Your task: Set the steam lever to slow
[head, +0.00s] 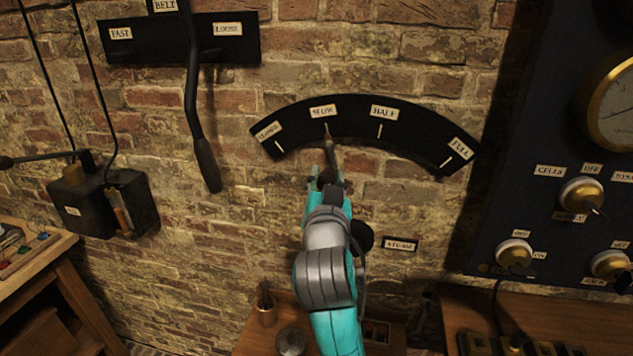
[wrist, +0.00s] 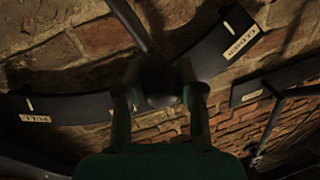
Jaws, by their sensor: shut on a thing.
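The steam lever (head: 328,148) is on the brick wall, its visible end lying just below the SLOW label (head: 323,111) on the black curved scale (head: 352,122). The lever's lower part is hidden behind my arm. My gripper (head: 328,176) is shut on the lever in front of the wall. In the wrist view, the fingers (wrist: 160,98) stand on both sides of the dark lever (wrist: 142,35). The scale's CLOSED label (wrist: 242,44) is at right there and FULL (wrist: 36,118) at left. The STEAM label (head: 401,244) is right of my arm.
The belt lever (head: 200,130) hangs at left of the scale. A dark switch box (head: 105,200) is farther left. A dark panel (head: 545,110) with knobs and a gauge fills the right.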

